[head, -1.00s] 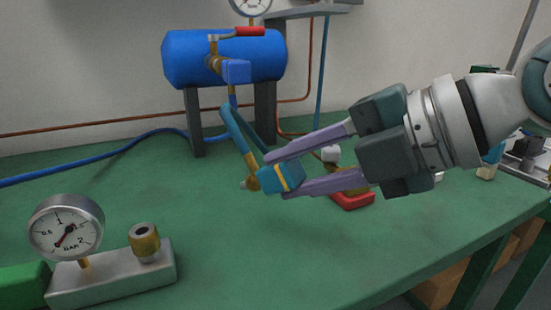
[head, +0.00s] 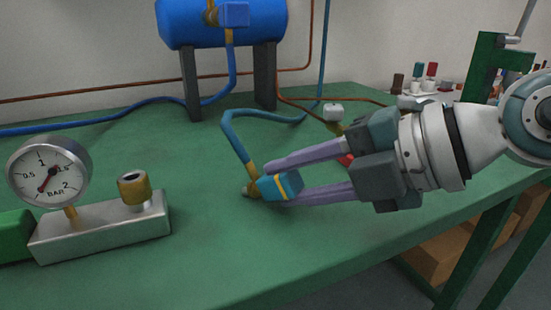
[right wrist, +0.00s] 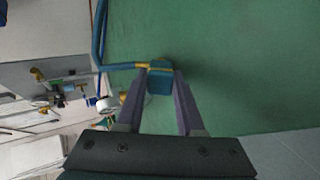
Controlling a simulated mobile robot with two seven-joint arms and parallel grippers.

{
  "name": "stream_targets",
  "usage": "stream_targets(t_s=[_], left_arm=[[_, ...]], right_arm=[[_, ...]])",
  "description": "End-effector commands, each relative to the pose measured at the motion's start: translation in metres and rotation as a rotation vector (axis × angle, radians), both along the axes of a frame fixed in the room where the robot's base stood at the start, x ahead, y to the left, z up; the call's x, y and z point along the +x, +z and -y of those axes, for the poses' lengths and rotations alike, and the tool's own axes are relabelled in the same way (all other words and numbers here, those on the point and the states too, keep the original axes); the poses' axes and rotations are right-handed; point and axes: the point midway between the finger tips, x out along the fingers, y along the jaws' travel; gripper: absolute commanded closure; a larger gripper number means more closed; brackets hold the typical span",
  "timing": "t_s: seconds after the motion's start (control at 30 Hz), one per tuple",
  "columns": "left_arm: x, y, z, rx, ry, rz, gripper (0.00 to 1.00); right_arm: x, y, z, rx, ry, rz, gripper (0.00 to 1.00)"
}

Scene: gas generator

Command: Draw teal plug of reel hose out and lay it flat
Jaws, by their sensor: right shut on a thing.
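The teal plug (head: 281,186) has a yellow band and a brass nose, and lies on its side at or just above the green table; I cannot tell if it touches. The teal hose (head: 236,140) runs from it back toward the upright teal pipe behind. My right gripper (head: 274,182) comes in from the right and is shut on the plug. In the right wrist view the teal plug (right wrist: 159,79) sits between the purple fingertips. My left gripper is not in view.
A pressure gauge (head: 48,172) stands on a metal block with a brass socket (head: 134,188) at left. A blue tank (head: 222,22) with a blue plug and hose stands behind. The green table (head: 230,265) is clear in front.

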Motion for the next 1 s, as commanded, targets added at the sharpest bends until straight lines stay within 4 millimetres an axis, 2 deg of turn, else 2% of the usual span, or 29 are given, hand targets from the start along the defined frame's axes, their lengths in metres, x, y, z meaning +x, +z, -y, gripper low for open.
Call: stream_targets(t_s=[0.17,0.2,0.5,0.77,0.87,1.0], left_arm=[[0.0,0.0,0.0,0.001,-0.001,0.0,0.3],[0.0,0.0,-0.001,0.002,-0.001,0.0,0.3],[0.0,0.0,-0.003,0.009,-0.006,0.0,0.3],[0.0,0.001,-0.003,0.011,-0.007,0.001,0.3],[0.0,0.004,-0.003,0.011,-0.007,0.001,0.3],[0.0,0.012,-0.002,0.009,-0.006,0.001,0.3]], right_arm=[[0.0,0.001,0.0,0.002,0.0,0.001,1.0],[0.0,0.001,0.0,0.001,0.0,0.001,0.61],[0.0,0.001,0.0,0.001,0.0,0.001,0.28],[-0.001,0.0,0.002,-0.002,0.0,-0.002,0.28],[-0.006,0.006,0.009,-0.003,-0.001,-0.001,0.28],[-0.019,0.02,0.028,-0.005,-0.001,-0.001,0.28]])
